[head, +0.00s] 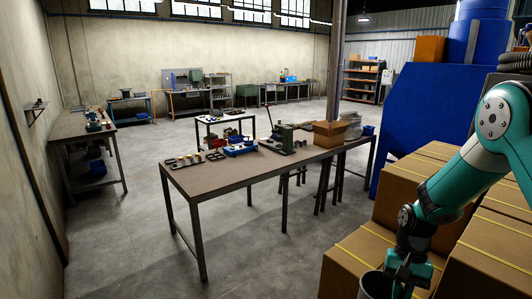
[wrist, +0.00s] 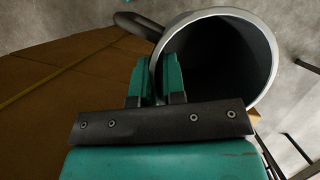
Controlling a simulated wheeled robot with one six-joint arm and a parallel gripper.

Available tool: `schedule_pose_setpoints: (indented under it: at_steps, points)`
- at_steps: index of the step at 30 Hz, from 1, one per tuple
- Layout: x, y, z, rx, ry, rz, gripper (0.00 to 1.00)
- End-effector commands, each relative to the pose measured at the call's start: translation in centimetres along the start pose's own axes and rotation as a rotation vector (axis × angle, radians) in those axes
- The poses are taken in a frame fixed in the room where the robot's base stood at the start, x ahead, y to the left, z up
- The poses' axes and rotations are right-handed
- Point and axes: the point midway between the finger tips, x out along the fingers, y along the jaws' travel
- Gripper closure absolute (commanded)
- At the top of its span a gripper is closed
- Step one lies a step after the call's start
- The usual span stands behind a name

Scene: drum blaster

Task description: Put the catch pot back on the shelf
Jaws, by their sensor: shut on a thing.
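The catch pot, a dark grey metal pot with a pale rim, shows at the bottom edge of the head view (head: 374,286), partly cut off. In the wrist view the pot (wrist: 232,60) is large, with its mouth facing the camera and its inside dark and seemingly empty. A dark handle juts from its left side. My gripper (wrist: 156,82) is shut on the pot's wall, with its green fingers either side of the rim. In the head view my gripper (head: 402,282) is just right of the pot. A small wall shelf (head: 36,112) is at far left; a tall shelf unit (head: 362,82) stands at the back.
Large strapped cardboard boxes (head: 400,188) are stacked close to my arm. A long workbench (head: 232,178) with tools, a vise and an open carton stands mid-view. Another bench (head: 80,137) is along the left wall. A blue machine (head: 418,115) stands behind the boxes. Open floor (head: 125,240) lies left.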

Motion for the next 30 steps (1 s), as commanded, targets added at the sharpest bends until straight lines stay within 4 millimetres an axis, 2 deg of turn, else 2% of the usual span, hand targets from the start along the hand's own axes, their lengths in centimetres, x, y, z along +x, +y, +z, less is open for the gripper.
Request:
schedule_pose_setpoints:
  at_steps: [1,9,21,25,30]
  points:
    - [1.4,-0.1,0.4,-0.085,-0.004,0.038,1.00]
    - [7.3,0.8,1.2,-0.471,-0.001,0.196,1.00]
    - [15.2,0.8,-2.4,-0.458,0.003,0.186,1.00]
    - [16.7,0.7,-3.0,-0.457,0.004,0.186,1.00]
    - [17.3,0.7,-3.3,-0.457,0.004,0.185,1.00]
